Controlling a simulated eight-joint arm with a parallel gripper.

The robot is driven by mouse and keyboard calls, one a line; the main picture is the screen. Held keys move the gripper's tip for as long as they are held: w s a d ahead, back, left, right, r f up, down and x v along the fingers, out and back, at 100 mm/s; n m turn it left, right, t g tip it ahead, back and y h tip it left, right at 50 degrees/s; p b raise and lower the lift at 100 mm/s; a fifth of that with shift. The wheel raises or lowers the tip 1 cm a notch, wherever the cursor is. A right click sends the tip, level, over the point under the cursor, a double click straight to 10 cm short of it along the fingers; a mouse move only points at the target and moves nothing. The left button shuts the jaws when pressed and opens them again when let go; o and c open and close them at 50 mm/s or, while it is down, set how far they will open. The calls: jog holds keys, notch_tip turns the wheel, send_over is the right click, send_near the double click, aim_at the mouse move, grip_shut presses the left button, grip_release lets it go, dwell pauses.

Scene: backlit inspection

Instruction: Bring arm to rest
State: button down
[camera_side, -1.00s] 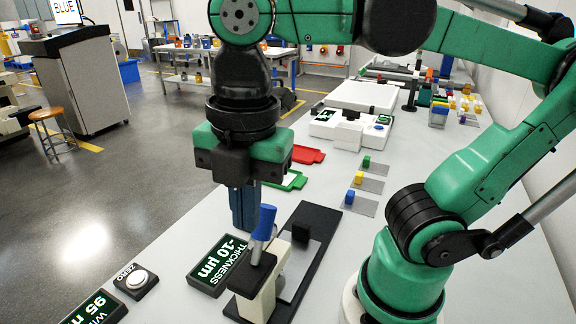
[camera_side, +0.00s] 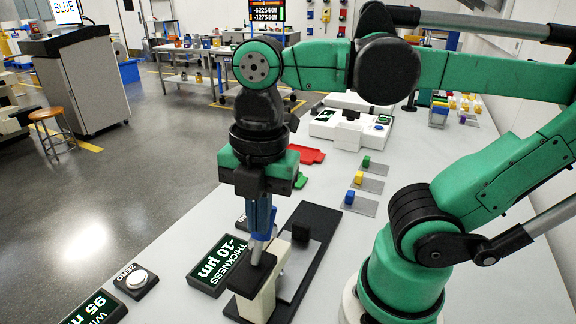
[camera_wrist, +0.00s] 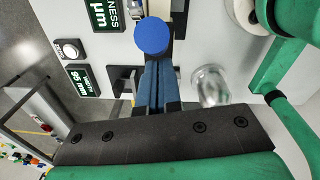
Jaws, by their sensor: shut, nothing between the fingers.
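My gripper (camera_side: 260,234) hangs fingers down near the thickness gauge, its blue fingers shut and empty. In the wrist view the closed fingers (camera_wrist: 158,80) point toward the round blue knob (camera_wrist: 151,36) of the gauge's lever. In the side view the lever's blue handle is largely hidden by the fingers, so I cannot tell whether they touch it. The gauge (camera_side: 262,292) is a cream block on a black base. Its display (camera_side: 218,264) reads THICKNESS -10 µm.
A ZERO button (camera_side: 137,281) and a second display (camera_side: 97,308) lie to the left. Yellow, green and blue blocks sit on grey plates to the right, beyond the gauge. A red tray (camera_side: 307,154) and a white instrument (camera_side: 350,128) stand farther back.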

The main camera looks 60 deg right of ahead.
jog(key=shift+a+f, duration=0.1)
jog(key=shift+a, duration=0.5)
notch_tip(320, 180, up, 11)
jog(key=s, duration=0.1)
jog(key=f, duration=0.3)
jog(key=d+f, duration=0.1)
jog(key=f, duration=0.3)
jog(key=w+f, duration=0.1)
jog(key=f, duration=0.2)
jog(key=shift+d+f, duration=0.25)
jog(key=shift+f, duration=0.15)
jog(key=shift+d+r, duration=0.1)
jog(key=shift+r, duration=0.05)
jog(key=shift+a+f+h, duration=0.2)
jog(key=shift+a+h, duration=1.4)
jog(key=shift+a, duration=0.9)
